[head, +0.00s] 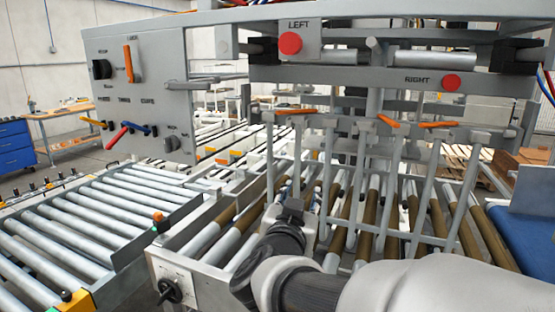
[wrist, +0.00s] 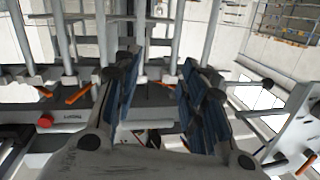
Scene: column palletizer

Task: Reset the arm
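My gripper (wrist: 158,85) shows in the wrist view with its two blue-padded fingers apart. Nothing is held between the pads. In the head view my arm (head: 320,285) reaches in from the lower right and bends at a dark joint. Its far end is low among the rollers, below the frame with the hanging bars; the fingers are not clear there. The wrist view shows grey bars and orange levers (wrist: 79,94) close around the fingers. I cannot tell whether the fingers touch any bar.
A grey panel (head: 150,75) with levers and knobs stands left. Red LEFT (head: 290,43) and RIGHT (head: 452,82) buttons sit on the overhead beam. Vertical bars (head: 362,180) hang close ahead of my arm. A roller conveyor (head: 90,225) lies at left, its rollers empty.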

